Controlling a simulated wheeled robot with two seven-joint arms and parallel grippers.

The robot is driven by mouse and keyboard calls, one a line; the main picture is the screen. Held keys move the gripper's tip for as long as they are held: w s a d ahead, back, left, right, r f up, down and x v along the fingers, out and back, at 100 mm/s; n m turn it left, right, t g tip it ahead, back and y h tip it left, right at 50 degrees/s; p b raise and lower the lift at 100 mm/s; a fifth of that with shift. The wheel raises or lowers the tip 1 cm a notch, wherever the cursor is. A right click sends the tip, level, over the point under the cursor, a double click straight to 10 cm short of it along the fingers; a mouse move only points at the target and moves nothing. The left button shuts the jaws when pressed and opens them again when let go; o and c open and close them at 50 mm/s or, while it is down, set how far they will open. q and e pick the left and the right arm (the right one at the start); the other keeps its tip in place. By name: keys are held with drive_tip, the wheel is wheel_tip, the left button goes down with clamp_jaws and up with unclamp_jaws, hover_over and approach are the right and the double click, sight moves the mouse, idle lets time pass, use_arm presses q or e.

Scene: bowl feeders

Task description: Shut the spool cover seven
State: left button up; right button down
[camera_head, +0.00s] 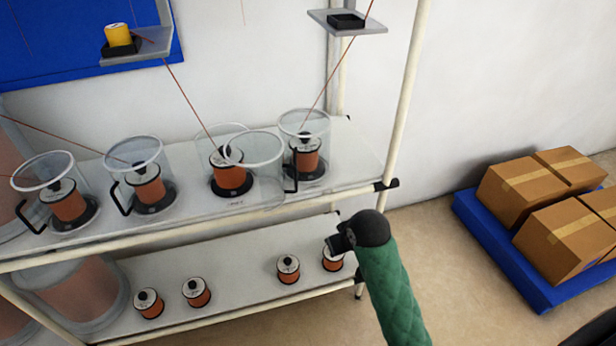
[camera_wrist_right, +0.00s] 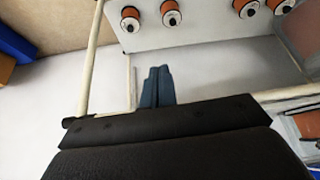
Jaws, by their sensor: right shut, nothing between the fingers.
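Several clear round covers stand around copper spools on the upper shelf in the head view. At the third spool from the left (camera_head: 228,177), the clear cover (camera_head: 262,172) is open: its front part is swung out to the right, beside the spool, with a black handle (camera_head: 291,178) at its right side. The shelf-edge label below it is too small to read. My right gripper (camera_head: 335,243) is in front of and below the shelf's right end, apart from the cover; its fingers (camera_wrist_right: 156,84) are together and empty. My left gripper is not in view.
The upper shelf's front rail (camera_head: 200,228) lies between my right gripper and the covers. Several bare spools (camera_head: 288,268) stand on the lower shelf. Boxes (camera_head: 565,240) on a blue pallet (camera_head: 480,232) are at the right. Thin wires run up from the spools.

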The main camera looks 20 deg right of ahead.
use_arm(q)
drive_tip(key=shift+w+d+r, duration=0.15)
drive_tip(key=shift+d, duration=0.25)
use_arm(e)
drive_tip(key=w+d+r+m+y, duration=0.3)
drive_tip(key=w+r+y, duration=0.2)
drive_tip(key=w+y, duration=0.3)
drive_tip(key=w+d+r+m+t+y, duration=0.1)
drive_tip(key=w+d+r+m+y, duration=0.1)
drive_tip(key=w+d+r+y, duration=0.2)
drive_tip(key=w+r+y, duration=0.2)
drive_tip(key=w+y, duration=0.1)
drive_tip(key=w, duration=0.1)
drive_tip(key=shift+d+r+m+y, duration=0.15)
drive_tip(key=shift+d+m+y, duration=0.1)
drive_tip(key=shift+m+y, duration=0.15)
